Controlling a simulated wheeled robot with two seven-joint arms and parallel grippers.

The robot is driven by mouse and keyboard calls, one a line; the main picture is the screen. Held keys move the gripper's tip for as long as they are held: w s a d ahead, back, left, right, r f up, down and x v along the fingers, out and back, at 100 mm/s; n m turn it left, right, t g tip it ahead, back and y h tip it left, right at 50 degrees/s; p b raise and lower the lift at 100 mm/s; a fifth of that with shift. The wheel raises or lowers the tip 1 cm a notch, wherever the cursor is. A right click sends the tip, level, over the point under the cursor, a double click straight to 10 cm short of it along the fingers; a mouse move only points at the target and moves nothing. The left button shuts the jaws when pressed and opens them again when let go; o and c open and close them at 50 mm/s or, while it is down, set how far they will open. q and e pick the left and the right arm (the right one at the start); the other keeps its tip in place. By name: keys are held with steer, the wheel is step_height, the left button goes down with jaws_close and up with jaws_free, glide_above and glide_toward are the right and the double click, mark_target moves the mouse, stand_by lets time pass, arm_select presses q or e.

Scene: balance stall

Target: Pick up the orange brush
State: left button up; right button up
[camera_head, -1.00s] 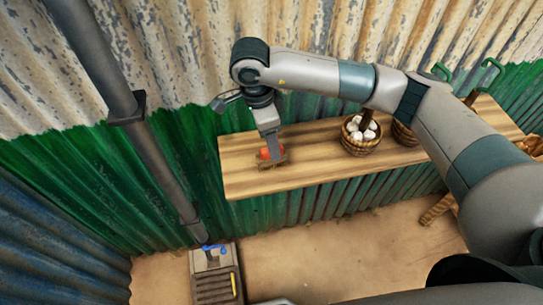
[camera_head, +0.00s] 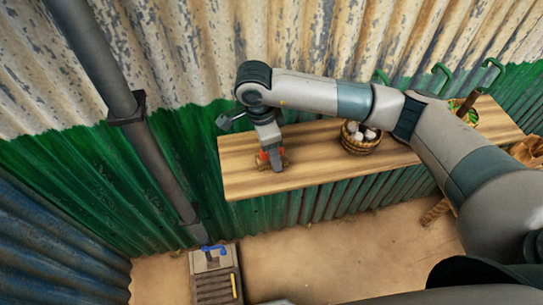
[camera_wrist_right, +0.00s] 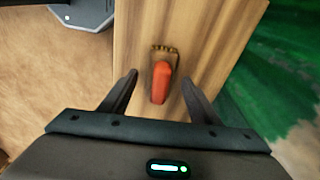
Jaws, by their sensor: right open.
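The orange brush (camera_wrist_right: 161,84) lies on the wooden shelf (camera_wrist_right: 213,30), between the spread fingers of my right gripper (camera_wrist_right: 160,88) in the right wrist view. Its bristles show at its far end. In the head view the brush (camera_head: 264,156) is partly hidden behind my right gripper (camera_head: 275,160), which reaches down over it near the shelf's left end. The right gripper is open, and a gap shows on both sides of the brush. My left gripper is not in view.
A basket of white round things (camera_head: 360,146) stands on the shelf to the right of the brush. A corrugated wall (camera_head: 190,140) runs behind the shelf. A grey pole (camera_head: 150,150) stands to the left. A grey box (camera_head: 214,275) with a blue part is on the floor.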

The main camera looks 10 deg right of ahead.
steer(key=c, duration=1.2)
steer(key=shift+r, duration=0.1)
steer(key=shift+r+b, duration=0.4)
steer(key=shift+b, duration=0.15)
steer(key=r+b, duration=0.2)
steer(key=r, duration=0.1)
steer(key=shift+s+d, duration=0.1)
steer(key=shift+d, duration=0.2)
steer(key=s+d+r+b, duration=0.4)
steer(key=d+r, duration=0.3)
steer(key=d, duration=0.2)
steer(key=shift+s+d+b, duration=0.4)
steer(key=shift+s, duration=0.3)
